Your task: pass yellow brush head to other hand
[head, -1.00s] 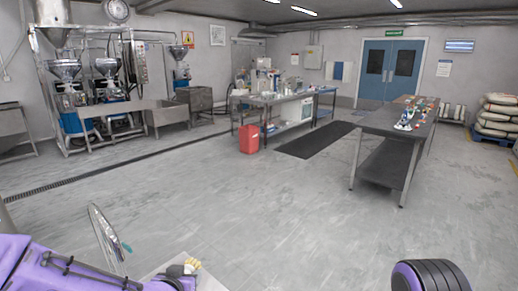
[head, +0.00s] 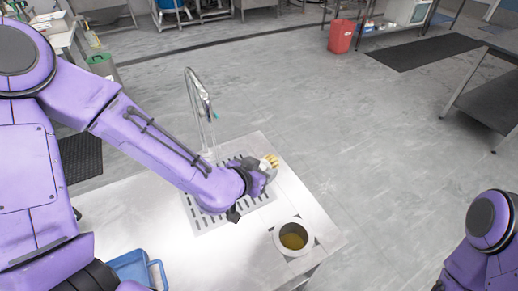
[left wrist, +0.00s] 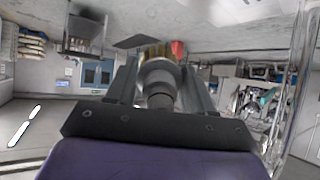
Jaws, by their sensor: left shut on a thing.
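The yellow brush head (head: 270,161) is at the tip of my left gripper (head: 263,169), above the far right part of the sink counter. My left gripper is shut on it. In the left wrist view, the brush head's grey body (left wrist: 158,80) sits between the two fingers, and its yellow bristles (left wrist: 153,51) point away from the wrist. My right gripper is out of view; only part of my right arm shows at the right edge of the head view.
The steel counter (head: 300,191) has a slotted drain plate (head: 200,220), a tall curved faucet (head: 190,90) and a round hole (head: 292,238) with brown matter inside. A blue container (head: 130,268) is at its front. A red bin (head: 341,36) stands far off. The floor right of the counter is clear.

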